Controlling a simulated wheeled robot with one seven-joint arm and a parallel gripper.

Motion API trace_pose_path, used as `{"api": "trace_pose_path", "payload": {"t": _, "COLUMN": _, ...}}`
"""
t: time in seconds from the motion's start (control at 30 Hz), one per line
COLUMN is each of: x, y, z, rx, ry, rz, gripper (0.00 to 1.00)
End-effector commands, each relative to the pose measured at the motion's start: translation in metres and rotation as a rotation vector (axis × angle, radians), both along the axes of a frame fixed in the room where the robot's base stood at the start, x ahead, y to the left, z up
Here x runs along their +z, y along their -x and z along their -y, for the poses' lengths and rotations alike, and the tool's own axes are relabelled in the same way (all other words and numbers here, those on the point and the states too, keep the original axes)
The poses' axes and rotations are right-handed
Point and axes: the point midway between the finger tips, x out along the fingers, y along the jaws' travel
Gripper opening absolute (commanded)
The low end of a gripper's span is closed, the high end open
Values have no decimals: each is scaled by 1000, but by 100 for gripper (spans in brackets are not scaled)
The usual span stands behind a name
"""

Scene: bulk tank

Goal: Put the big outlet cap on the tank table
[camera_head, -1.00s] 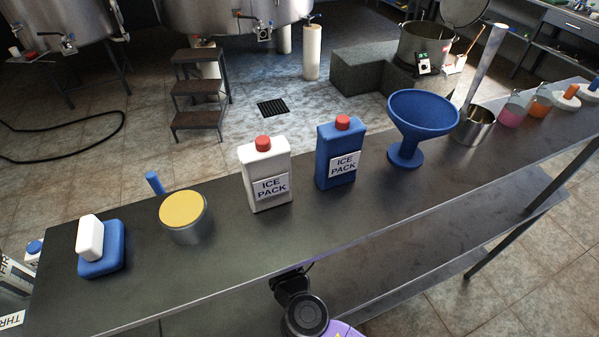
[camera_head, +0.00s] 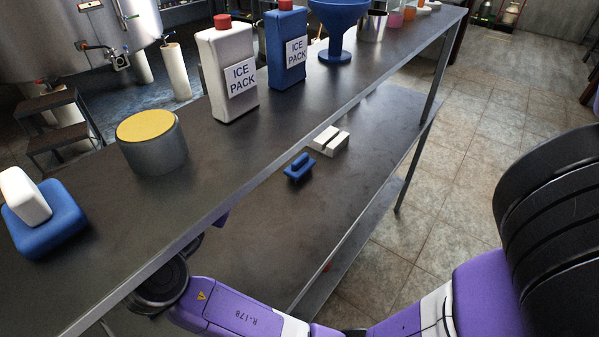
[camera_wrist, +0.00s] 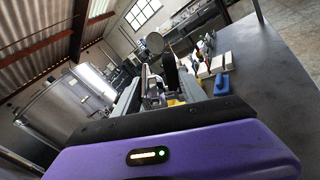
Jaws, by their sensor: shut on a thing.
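My gripper (camera_wrist: 165,98) is shut on a dark rounded thing (camera_wrist: 171,72) that stands between the fingers in the wrist view. A little yellow shows beside it. Most of it is hidden, and I cannot tell whether it is the big outlet cap. In the head view my purple arm reaches along the near side of the metal table, and the fingers are hidden. A steel tank (camera_head: 50,45) with an outlet valve (camera_head: 118,62) stands beyond the table; a tank also shows in the wrist view (camera_wrist: 62,105). I cannot make out the tank table now.
The long metal table (camera_head: 95,190) carries a white block on a blue base (camera_head: 45,222), a yellow-topped pot (camera_head: 152,145), a white ice pack (camera_head: 228,75), a blue ice pack (camera_head: 286,45) and a blue funnel (camera_head: 338,20). Its lower shelf (camera_head: 340,190) holds small blocks. Tiled floor at right is clear.

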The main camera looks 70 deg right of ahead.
Motion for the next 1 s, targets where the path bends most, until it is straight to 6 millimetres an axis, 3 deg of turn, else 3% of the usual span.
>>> {"api": "trace_pose_path", "payload": {"t": 0.13, "x": -1, "y": 2, "z": 1, "rx": -15, "ry": 3, "rz": 1, "gripper": 0}}
{"api": "trace_pose_path", "payload": {"t": 0.23, "x": -13, "y": 2, "z": 1, "rx": -14, "ry": 3, "rz": -4, "gripper": 0}}
{"api": "trace_pose_path", "payload": {"t": 0.7, "x": -124, "y": 2, "z": 1, "rx": -12, "ry": 3, "rz": -4, "gripper": 0}}
{"api": "trace_pose_path", "payload": {"t": 0.83, "x": -145, "y": 2, "z": 1, "rx": -12, "ry": 3, "rz": -2, "gripper": 0}}
{"api": "trace_pose_path", "payload": {"t": 1.0, "x": -157, "y": 2, "z": 1, "rx": -12, "ry": 2, "rz": 1, "gripper": 0}}
